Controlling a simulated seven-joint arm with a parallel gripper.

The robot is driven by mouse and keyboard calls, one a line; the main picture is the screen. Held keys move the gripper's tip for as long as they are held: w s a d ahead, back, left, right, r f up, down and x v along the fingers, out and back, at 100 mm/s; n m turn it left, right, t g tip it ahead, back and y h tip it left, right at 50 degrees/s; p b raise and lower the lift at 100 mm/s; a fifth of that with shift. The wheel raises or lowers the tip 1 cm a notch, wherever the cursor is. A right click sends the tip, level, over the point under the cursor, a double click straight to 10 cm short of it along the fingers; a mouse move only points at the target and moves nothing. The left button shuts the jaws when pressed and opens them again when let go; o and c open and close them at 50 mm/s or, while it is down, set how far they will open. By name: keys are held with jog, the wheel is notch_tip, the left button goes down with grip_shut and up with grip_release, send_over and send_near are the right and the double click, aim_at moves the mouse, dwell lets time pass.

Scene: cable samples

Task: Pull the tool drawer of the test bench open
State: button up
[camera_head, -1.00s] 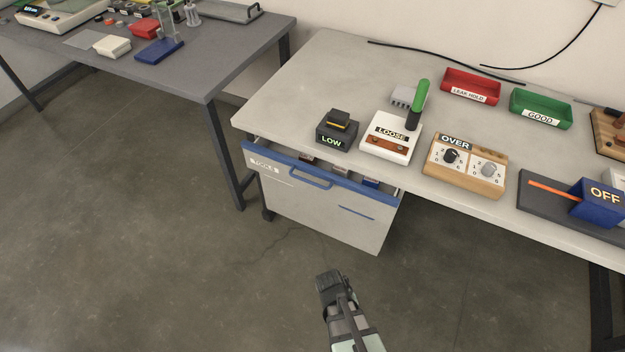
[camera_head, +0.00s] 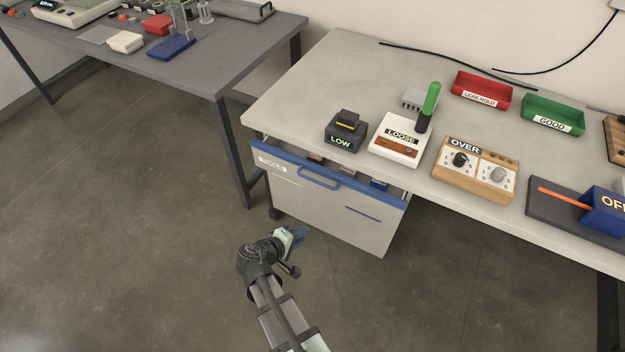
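The tool drawer (camera_head: 315,210) hangs under the right-hand bench (camera_head: 300,80). My gripper (camera_head: 303,234) is below and in front of the drawer, apart from the handle. Its fingers are too small and turned to show whether they are open. I see nothing held.
On the bench stand a LOW box (camera_head: 345,132), a LOOSE box (camera_head: 400,140) with a green lever, and an OVER dial box (camera_head: 475,170). A grey table (camera_head: 225,60) stands at the left, its leg near the drawer's left side. The floor in front is clear.

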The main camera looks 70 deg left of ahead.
aim_at(312, 179)
jog(key=a+r+n+t+y, duration=0.2)
jog(key=a+r+n+y, duration=0.1)
jog(key=a+r+y, duration=0.3)
jog(key=shift+m+g+h, duration=0.3)
jog(key=shift+m+h, duration=0.1)
jog(key=shift+m, duration=0.1)
jog(key=x, duration=1.3)
jog(key=shift+a+r, duration=0.25)
jog(key=shift+a, duration=0.4)
grip_shut()
jog(key=shift+s, duration=0.1)
